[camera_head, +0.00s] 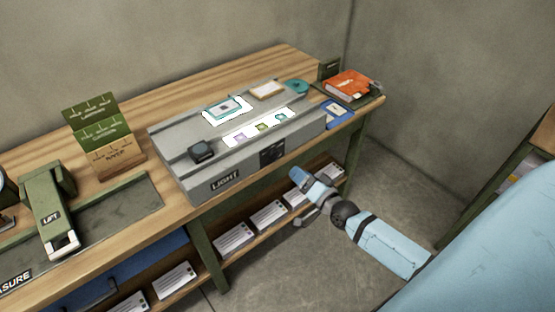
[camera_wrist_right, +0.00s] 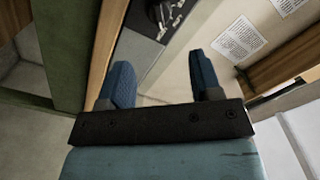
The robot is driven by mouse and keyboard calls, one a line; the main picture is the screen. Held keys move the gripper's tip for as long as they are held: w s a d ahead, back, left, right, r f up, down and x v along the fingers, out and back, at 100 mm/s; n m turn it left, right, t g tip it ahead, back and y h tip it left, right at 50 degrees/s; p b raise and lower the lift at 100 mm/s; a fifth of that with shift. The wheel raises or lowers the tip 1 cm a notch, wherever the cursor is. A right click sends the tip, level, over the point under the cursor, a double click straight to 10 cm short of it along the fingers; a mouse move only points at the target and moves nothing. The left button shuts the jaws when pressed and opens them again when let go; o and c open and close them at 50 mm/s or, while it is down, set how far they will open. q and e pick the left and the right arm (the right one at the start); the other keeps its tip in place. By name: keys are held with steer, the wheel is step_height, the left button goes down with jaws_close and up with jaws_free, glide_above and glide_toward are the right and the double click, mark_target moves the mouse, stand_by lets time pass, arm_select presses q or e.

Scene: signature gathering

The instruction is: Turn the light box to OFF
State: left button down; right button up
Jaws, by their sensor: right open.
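The light box (camera_head: 195,187) is a long grey case on the wooden workbench, with a "LIGHT" label on its front. Its top has lit white panels. A dark switch panel (camera_head: 271,152) is on its front face, right of the label. In the right wrist view a dark panel (camera_wrist_right: 142,22) with a black knob and white marks shows at the top edge; the knob setting cannot be read. My right gripper (camera_head: 297,173) is in front of the box, below and right of the panel. Its blue fingers (camera_wrist_right: 163,80) are apart, with nothing between them. My left gripper is not in view.
An orange book (camera_head: 348,85) lies at the right end. Paper stacks (camera_head: 232,238) fill the shelf below. Open floor (camera_head: 290,260) lies in front.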

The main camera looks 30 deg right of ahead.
mark_target(279, 156)
steer(key=w, duration=0.9)
steer(key=shift+a, duration=0.4)
steer(key=shift+w, duration=0.35)
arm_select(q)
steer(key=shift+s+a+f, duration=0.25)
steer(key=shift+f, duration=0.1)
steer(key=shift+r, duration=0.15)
arm_select(e)
steer(key=shift+c, duration=0.2)
steer(key=c, duration=0.8)
